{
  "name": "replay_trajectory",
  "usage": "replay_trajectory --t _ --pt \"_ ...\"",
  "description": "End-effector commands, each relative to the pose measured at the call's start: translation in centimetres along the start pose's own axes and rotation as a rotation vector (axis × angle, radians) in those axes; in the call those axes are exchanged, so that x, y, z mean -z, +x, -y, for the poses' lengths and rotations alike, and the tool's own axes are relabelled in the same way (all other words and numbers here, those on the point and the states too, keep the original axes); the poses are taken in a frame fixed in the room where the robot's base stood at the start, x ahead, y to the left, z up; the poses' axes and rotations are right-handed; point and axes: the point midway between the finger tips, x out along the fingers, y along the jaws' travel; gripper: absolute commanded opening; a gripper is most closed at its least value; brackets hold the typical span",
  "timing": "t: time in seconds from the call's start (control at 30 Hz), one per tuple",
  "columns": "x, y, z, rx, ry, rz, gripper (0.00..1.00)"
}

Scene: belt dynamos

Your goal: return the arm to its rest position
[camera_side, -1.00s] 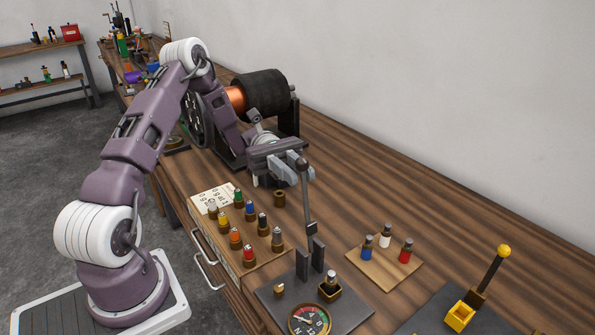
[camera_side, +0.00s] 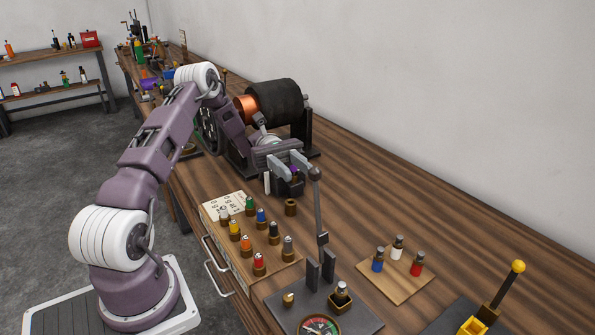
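My gripper (camera_side: 288,167) is above the workbench (camera_side: 440,240), in front of the dark drum with a copper band (camera_side: 275,102). Its two pale fingers look apart.
A grey-knobbed upright lever (camera_side: 317,200) stands close to the right of the gripper. A board with several coloured plugs (camera_side: 285,268) lies in front. A small board (camera_side: 397,287) holds three plugs. A yellow-knobbed lever (camera_side: 508,285) is at the right. The bench's back right is clear.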

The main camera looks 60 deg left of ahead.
Motion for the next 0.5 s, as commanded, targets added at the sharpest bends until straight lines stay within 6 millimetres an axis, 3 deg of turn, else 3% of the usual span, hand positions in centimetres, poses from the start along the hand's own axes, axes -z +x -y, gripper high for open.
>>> replay_trajectory --t 0.07,0.17,0.23,0.3,0.4,0.5 --pt "0.0 0.3 0.1 0.016 0.007 -0.01 0.3" --pt "-0.1 2.9 1.2 0.234 0.114 -0.139 0.3" --pt "0.3 5.1 2.8 0.554 0.278 -0.317 0.3" --pt "0.8 5.5 3.6 0.939 0.482 -0.511 0.3" --pt "-0.3 4.5 1.6 1.438 0.734 -0.745 0.3" --pt "-4.2 4.8 -2.0 1.872 0.929 -0.966 0.3"
